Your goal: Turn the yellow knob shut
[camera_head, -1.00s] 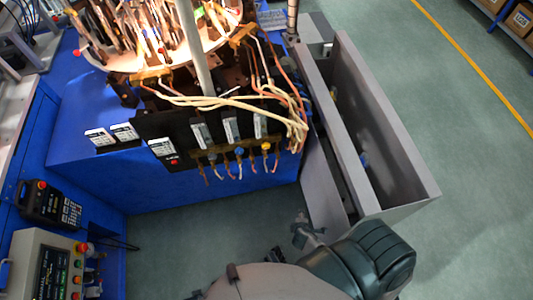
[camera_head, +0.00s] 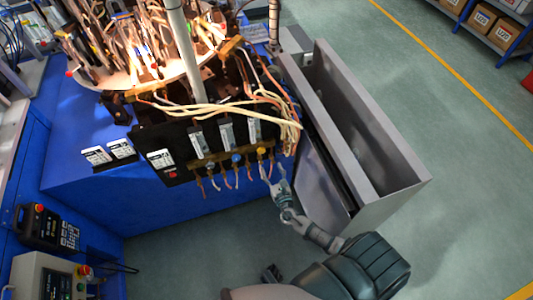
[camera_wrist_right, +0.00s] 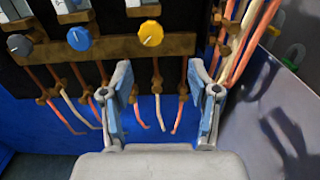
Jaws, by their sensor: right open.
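The yellow knob (camera_head: 261,150) sits at the right end of a row of knobs on the brass bar at the front of the machine. It shows larger in the right wrist view (camera_wrist_right: 151,33), above the gap between the fingers. My right gripper (camera_head: 272,176) is open and empty, just below and in front of the yellow knob. In the right wrist view its two fingers (camera_wrist_right: 160,78) stand wide apart, with nothing between them but copper tube ends behind. The fingers appear apart from the knob. My left gripper is not identifiable in view.
A blue knob (camera_head: 236,158) and a dark grey knob (camera_wrist_right: 19,44) sit to the left on the same bar. Copper tubes (camera_wrist_right: 165,112) hang below it. A grey metal trough (camera_head: 395,165) stands to the right. Pale hoses (camera_head: 235,105) pass above the knobs.

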